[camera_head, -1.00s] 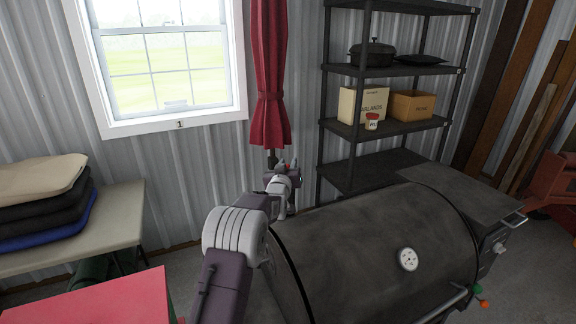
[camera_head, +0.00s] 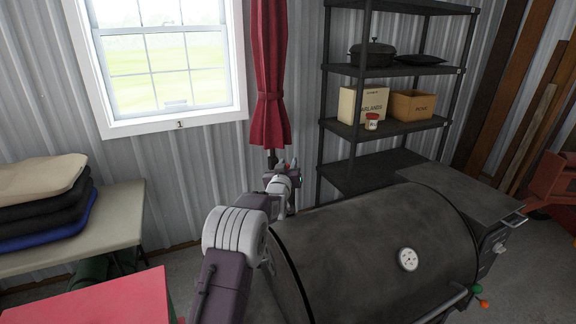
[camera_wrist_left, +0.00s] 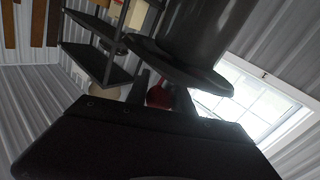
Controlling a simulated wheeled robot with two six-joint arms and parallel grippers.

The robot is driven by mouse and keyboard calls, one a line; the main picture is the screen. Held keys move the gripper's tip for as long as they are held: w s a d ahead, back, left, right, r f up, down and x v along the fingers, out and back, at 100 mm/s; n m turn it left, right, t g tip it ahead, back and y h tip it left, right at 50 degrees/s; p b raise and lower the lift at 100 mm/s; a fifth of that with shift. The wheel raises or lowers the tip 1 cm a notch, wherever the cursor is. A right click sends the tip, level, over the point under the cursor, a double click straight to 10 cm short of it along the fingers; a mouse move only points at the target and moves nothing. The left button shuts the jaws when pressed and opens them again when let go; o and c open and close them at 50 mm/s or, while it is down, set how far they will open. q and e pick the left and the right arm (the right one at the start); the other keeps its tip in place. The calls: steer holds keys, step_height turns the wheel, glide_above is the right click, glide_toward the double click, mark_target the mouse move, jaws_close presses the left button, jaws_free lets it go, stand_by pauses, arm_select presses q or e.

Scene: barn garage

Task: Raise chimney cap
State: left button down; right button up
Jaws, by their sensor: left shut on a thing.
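The black smoker grill (camera_head: 380,255) stands at the lower right of the head view with its lid shut. In the left wrist view a dark round disc, the chimney cap (camera_wrist_left: 180,66), meets a wide dark cylinder, the chimney (camera_wrist_left: 208,28). My left gripper's two fingers (camera_wrist_left: 161,92) reach to the disc's edge and are shut on the cap. The exact contact is dark. The chimney cannot be made out in the head view. My right gripper is not in view.
A black shelf rack (camera_head: 385,130) with boxes, a jar and a pot stands behind the grill. A table with folded cloths (camera_head: 40,200) and a red surface (camera_head: 95,298) lie left.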

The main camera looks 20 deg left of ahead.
arm_select(q)
step_height(320, 180, up, 3)
steer(key=shift+r+p, duration=0.1)
steer(key=shift+p, duration=0.5)
steer(key=shift+r, duration=0.3)
steer(key=c, duration=1.1)
jaws_free()
steer(key=shift+s+f, duration=0.1)
steer(key=shift+f, duration=0.05)
steer(key=shift+s+d+b, duration=0.1)
steer(key=shift+s+b, duration=0.2)
steer(key=b+v, duration=0.2)
steer(key=v, duration=0.5)
steer(key=shift+s+d, duration=0.15)
steer(key=shift+s, duration=0.5)
